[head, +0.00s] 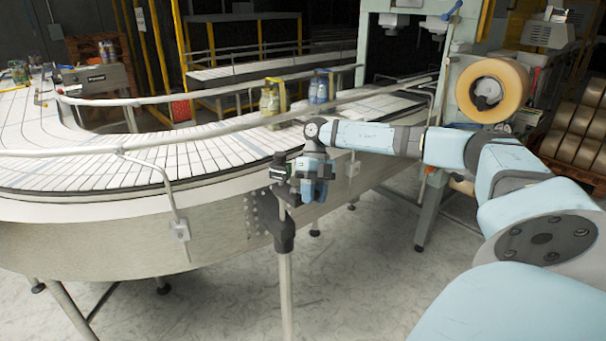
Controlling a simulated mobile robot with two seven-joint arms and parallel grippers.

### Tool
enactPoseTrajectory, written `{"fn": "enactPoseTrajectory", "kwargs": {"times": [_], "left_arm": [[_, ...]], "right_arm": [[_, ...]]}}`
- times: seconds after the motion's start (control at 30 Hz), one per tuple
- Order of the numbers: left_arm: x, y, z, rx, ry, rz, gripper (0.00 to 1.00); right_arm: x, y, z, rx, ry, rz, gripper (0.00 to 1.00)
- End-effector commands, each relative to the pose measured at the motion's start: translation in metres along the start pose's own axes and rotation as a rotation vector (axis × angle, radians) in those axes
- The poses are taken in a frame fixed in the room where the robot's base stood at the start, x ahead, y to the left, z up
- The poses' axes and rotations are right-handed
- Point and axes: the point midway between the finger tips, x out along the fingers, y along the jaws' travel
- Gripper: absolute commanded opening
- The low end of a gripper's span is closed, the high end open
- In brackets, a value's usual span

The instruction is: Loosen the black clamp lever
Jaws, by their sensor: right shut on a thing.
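My right arm reaches in from the right, and my right gripper (287,179) points down to the left at the front side of the conveyor. It is shut on the black clamp lever, which is small and mostly hidden by the fingers. Just below is a black clamp bracket (284,232) at the top of a grey upright post (286,290), beside the conveyor's metal side panel. My left gripper is not in view.
The curved white slat conveyor (110,170) with guide rails fills the left and middle. Bottle packs with yellow (270,100) and blue (318,92) parts stand on it. A machine with a tape roll (492,90) stands at the right. The floor in front is clear.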

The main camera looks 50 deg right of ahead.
Motion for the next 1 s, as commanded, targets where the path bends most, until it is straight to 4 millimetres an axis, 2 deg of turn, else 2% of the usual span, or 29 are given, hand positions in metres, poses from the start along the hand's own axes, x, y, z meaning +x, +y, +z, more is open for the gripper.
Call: {"fn": "enactPoseTrajectory", "kwargs": {"times": [0.37,0.4,0.5,0.83,1.0], "left_arm": [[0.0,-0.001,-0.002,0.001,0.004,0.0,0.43],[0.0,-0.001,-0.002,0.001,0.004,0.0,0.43],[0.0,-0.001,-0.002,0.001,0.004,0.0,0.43],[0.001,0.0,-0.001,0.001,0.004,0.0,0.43],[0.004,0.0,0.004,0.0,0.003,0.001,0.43]], "right_arm": [[-0.002,-0.002,-0.001,-0.001,-0.001,-0.001,0.0],[-0.002,-0.002,-0.001,-0.001,-0.001,-0.001,0.39],[-0.002,-0.002,-0.001,-0.001,-0.001,-0.001,0.58],[-0.004,-0.001,-0.001,-0.001,-0.001,0.0,0.58],[-0.026,-0.001,0.0,-0.002,-0.004,0.001,0.58]]}}
